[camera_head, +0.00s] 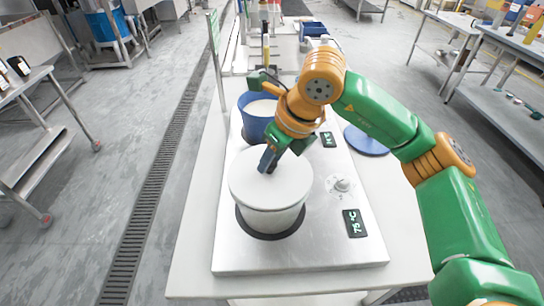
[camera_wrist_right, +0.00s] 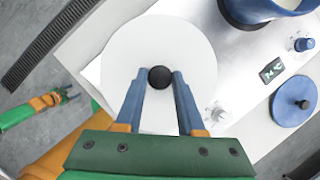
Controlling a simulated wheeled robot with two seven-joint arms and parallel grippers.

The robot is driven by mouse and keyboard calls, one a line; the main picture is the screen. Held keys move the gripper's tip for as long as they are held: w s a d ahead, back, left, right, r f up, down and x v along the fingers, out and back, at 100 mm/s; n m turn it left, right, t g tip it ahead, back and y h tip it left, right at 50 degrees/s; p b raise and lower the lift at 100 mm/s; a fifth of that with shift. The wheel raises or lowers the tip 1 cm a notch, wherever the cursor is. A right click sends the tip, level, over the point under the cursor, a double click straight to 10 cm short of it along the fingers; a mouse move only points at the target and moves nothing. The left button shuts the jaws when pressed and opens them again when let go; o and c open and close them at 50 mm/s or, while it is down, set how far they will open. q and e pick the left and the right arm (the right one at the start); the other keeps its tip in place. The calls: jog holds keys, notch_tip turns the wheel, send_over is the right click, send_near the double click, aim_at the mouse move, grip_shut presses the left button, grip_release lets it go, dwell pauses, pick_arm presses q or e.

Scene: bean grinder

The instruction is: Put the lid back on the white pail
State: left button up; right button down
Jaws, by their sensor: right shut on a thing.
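The white pail (camera_head: 271,222) stands upright on the near round dark spot of the steel plate. Its flat white lid (camera_head: 250,182) is level over the pail's mouth, at or very close to the rim; I cannot tell whether it is fully seated. My right gripper (camera_head: 268,160) is above the lid, shut on its black knob (camera_wrist_right: 160,77). In the right wrist view, the lid (camera_wrist_right: 125,50) fills the space beyond the fingers and hides the pail. My left gripper (camera_wrist_right: 68,94) shows small at the left of that view, its fingers apart and empty.
An open blue pail (camera_head: 252,128) with white contents stands behind the white pail. A blue lid (camera_head: 366,141) lies on the table to its right. The steel plate (camera_head: 330,250) has a dial (camera_head: 342,186) and small displays (camera_head: 354,223). The table's near left is clear.

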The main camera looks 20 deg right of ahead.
grip_release()
dwell(0.5)
notch_tip(320, 180, up, 7)
jog(key=p, duration=0.5)
jog(key=shift+r+p, duration=0.1)
jog(key=shift+p, duration=0.2)
grip_shut()
